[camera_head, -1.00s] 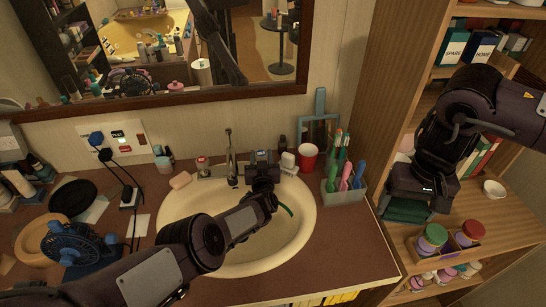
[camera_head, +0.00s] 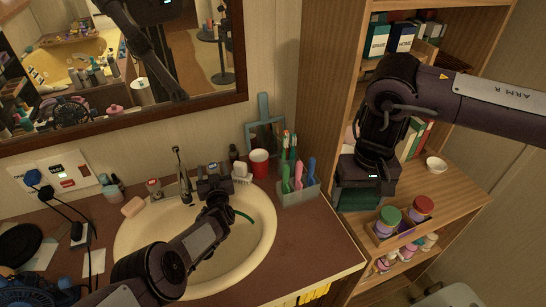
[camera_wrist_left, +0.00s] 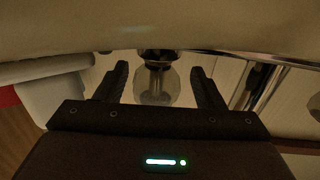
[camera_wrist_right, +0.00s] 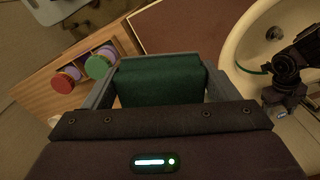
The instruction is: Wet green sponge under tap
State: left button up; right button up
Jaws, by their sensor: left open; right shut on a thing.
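The green sponge (camera_head: 358,198) is held in my right gripper (camera_head: 360,190), in front of the wooden shelf and right of the sink. In the right wrist view the sponge (camera_wrist_right: 160,82) sits between both fingers. The chrome tap (camera_head: 182,172) stands at the back rim of the cream sink (camera_head: 262,232). My left gripper (camera_head: 213,172) is over the sink's back rim, just right of the tap. In the left wrist view it is open (camera_wrist_left: 158,78), its fingers on either side of a clear tap knob (camera_wrist_left: 156,84). I cannot tell whether they touch it.
A pink soap bar (camera_head: 133,206) lies left of the tap. A red cup (camera_head: 259,162) and a caddy of brushes (camera_head: 298,192) stand right of the sink. The wooden shelf (camera_head: 455,195) carries lidded jars (camera_head: 388,218). The brown counter (camera_head: 310,240) is clear between the sink and shelf.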

pick_arm(q)
jog(key=shift+a+f+m+h, duration=0.1)
jog(key=shift+a+m+h, duration=0.15)
jog(key=shift+m+h, duration=0.2)
jog(key=shift+d+h, duration=0.35)
jog(key=shift+s, duration=0.5)
jog(key=s+d, duration=0.2)
jog(key=s, duration=0.9)
jog(key=w+d+r+m+t+h, duration=0.1)
jog(key=w+d+r+m+h, duration=0.25)
jog(key=d+r+h, duration=0.45)
jog(key=w+d+r+m+t+h, duration=0.2)
jog(key=d+r+m+h, duration=0.3)
jog(key=r, duration=0.4)
jog(key=s+d+m+g+h, duration=0.3)
jog(key=s+d+m+g, duration=0.1)
jog(key=d, duration=0.4)
jog(key=shift+d+f+m+g+h, duration=0.2)
jog(key=shift+f+m+g+h, duration=0.1)
jog(key=shift+f+g+h, duration=0.15)
